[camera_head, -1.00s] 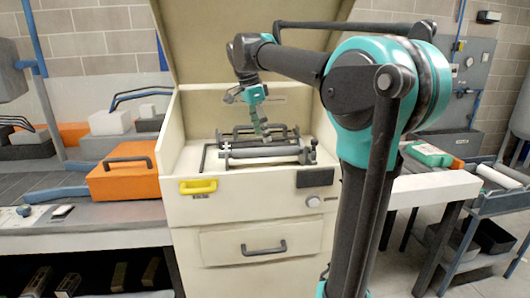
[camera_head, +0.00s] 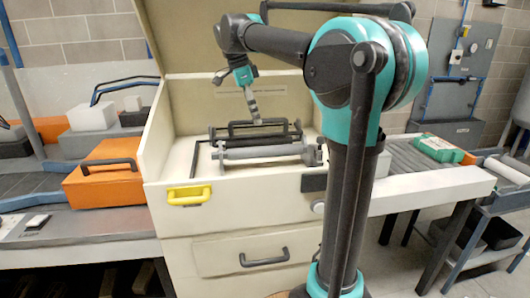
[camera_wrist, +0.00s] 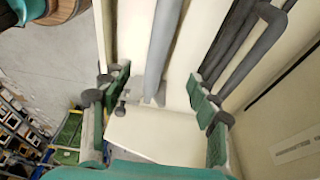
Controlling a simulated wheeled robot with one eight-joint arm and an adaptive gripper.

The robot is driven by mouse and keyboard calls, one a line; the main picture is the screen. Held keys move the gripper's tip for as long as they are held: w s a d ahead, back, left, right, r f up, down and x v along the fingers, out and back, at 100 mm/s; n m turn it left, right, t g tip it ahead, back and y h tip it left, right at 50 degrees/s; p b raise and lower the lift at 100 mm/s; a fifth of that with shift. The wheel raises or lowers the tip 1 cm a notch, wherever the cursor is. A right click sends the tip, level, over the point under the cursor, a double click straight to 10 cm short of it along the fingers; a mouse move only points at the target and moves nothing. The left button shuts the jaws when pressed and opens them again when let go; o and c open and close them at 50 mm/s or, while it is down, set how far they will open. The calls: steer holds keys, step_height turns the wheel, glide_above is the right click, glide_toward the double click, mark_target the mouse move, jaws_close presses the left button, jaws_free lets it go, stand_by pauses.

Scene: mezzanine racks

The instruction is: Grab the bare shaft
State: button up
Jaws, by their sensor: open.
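The bare shaft is a plain grey rod (camera_head: 262,152) lying crosswise inside the cream machine (camera_head: 180,150), in front of a black rack. In the wrist view the shaft (camera_wrist: 163,45) runs from the top edge down into the space between my open fingers, and its end shows there. My gripper (camera_head: 254,120) is above and slightly behind the shaft in the head view, with nothing in it. In the wrist view its green finger pads (camera_wrist: 160,105) stand wide apart, one on either side of the line of the shaft, not seen touching it.
Black rack bars (camera_head: 255,130) stand close behind the shaft and show at the right of the wrist view. The machine's raised lid (camera_head: 235,35) rises behind. An orange case (camera_head: 105,175) sits left; a roller table (camera_head: 415,165) with a green box (camera_head: 437,148) is right.

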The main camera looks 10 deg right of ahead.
mark_target(264, 147)
steer(key=x, duration=1.2)
steer(key=shift+s+f, duration=0.1)
steer(key=shift+f, duration=0.35)
steer(key=shift+c, duration=0.3)
jaws_close()
